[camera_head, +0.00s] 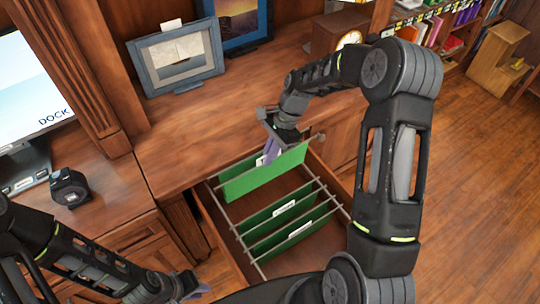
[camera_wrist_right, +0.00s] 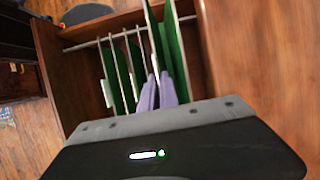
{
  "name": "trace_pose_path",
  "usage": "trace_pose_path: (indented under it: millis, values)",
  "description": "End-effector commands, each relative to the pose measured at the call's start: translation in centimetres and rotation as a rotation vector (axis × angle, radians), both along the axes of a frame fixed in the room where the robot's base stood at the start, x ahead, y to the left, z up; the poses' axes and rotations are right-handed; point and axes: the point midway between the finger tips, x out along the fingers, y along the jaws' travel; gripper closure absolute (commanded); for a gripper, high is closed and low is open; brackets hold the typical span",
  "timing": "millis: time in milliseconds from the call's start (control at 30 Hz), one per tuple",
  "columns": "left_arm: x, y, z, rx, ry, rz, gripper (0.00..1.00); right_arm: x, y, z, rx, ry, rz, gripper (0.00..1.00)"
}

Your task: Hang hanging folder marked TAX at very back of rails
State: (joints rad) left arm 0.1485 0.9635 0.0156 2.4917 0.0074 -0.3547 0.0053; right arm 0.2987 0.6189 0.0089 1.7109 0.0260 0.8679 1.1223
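A green hanging folder (camera_head: 262,178) is at the back end of the open drawer (camera_head: 228,262), behind the other folders. My right gripper (camera_head: 270,152) is at its top edge, shut on it near a pale tab. In the right wrist view the purple fingers (camera_wrist_right: 159,92) are close together at the green folder sheets (camera_wrist_right: 173,45). The tab's writing is too small to read. I cannot tell whether the folder's hooks rest on the metal rails (camera_head: 333,197). My left gripper (camera_head: 192,293) is low at the bottom left, away from the drawer; its fingers barely show.
Several green folders (camera_head: 290,222) hang in the drawer's middle, with a gap behind them. The wooden desk top (camera_head: 205,130) overhangs the drawer's back. Picture frames (camera_head: 178,57) and a clock (camera_head: 348,38) stand on it. A monitor (camera_head: 30,95) is at left. Open floor lies right.

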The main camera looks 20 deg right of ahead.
Motion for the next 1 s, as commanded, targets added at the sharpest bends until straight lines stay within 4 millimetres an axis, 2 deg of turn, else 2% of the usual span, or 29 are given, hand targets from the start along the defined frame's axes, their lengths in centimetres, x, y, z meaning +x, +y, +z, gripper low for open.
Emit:
trace_pose_path:
  millis: [367,1000]
  values:
    - [0.1,-0.1,-1.1,-0.002,-0.004,-0.001,0.81,0.0,0.0,-1.6,0.001,0.001,0.000,1.00]
    - [0.5,-0.2,-5.1,-0.012,-0.017,-0.005,0.81,0.0,0.0,-7.8,0.000,0.001,0.000,1.00]
